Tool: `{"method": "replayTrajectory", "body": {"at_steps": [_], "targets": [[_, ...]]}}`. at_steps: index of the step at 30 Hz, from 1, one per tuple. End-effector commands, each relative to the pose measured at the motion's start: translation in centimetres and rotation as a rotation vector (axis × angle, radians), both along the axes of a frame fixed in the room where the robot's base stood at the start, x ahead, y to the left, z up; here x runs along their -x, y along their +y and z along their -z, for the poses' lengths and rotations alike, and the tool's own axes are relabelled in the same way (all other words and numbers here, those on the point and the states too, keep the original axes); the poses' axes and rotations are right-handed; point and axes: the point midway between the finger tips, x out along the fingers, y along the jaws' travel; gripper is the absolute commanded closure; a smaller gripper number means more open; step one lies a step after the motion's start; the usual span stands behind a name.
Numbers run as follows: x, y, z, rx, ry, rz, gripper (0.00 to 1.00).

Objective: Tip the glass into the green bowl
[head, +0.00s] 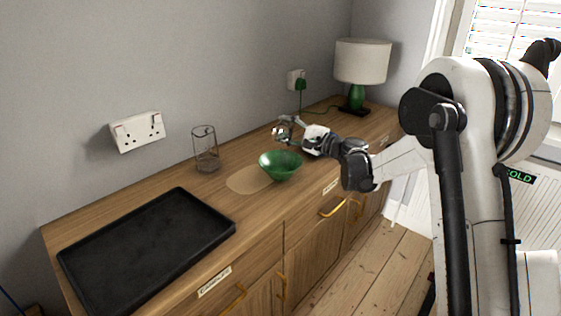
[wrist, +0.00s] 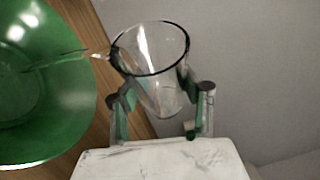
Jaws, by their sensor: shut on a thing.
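My gripper (head: 287,128) is shut on the clear glass (wrist: 152,62), with one finger on each side of it in the wrist view. In the head view the glass (head: 282,134) is small, held above the sideboard just behind the green bowl (head: 281,168). The green bowl stands upright on the sideboard and fills the left of the wrist view (wrist: 45,110). The glass looks tilted, its dark rim towards the bowl side. A thin translucent streak runs from the rim over the bowl; I cannot tell whether it is liquid.
A round tan mat (head: 240,181) lies beside the bowl. A tall clear container (head: 205,150) stands behind it, left. A black tray (head: 148,250) covers the sideboard's left end. A lamp (head: 361,63) with a green base stands at the far right. Wall sockets (head: 138,131) are behind.

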Motion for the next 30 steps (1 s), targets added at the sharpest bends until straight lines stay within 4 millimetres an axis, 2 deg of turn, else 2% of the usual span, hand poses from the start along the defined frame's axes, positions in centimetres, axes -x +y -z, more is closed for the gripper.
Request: {"method": "replayTrajectory", "body": {"at_steps": [30], "targets": [[0.08, 0.09, -0.42, 0.018, -0.120, 0.001, 1.00]]}}
